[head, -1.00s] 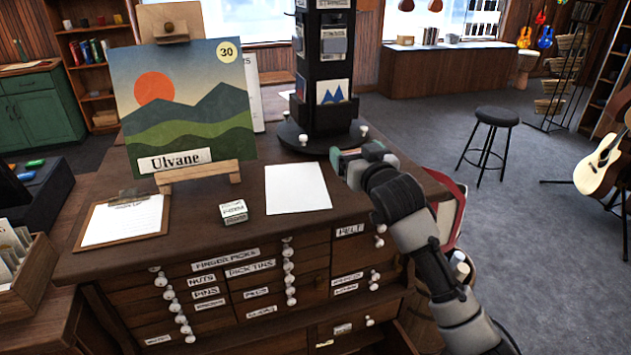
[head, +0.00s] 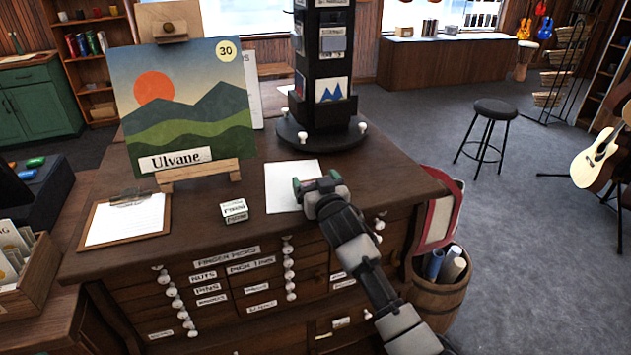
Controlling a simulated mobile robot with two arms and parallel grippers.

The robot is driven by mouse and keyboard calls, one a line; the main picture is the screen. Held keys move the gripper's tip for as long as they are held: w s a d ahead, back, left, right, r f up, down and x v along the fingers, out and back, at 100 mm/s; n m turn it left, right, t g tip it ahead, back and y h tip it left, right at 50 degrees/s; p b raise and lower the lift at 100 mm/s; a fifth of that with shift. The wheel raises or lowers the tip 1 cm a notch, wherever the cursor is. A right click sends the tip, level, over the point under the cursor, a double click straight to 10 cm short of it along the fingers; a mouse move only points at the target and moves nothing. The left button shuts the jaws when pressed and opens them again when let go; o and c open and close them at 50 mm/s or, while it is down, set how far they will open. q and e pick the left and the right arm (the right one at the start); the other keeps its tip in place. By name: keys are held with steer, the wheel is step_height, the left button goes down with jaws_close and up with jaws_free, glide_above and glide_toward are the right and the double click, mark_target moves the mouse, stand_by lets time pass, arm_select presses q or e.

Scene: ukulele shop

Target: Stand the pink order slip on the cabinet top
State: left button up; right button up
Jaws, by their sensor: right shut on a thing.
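The cabinet top (head: 385,178) is dark wood, above rows of small labelled drawers. My right gripper (head: 308,187) is over the white sheet (head: 283,174) lying flat there, and its arm hides the sheet's lower right part. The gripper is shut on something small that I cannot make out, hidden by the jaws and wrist. I cannot tell whether it touches the sheet. I see no pink order slip clearly. My left gripper is not in view.
The top's right part is bare.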

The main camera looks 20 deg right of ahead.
steer(key=shift+f, duration=0.1)
steer(key=o, duration=0.7)
steer(key=shift+o, duration=0.2)
steer(key=s+b, duration=0.2)
steer(key=s, duration=1)
steer(key=shift+d, duration=0.2)
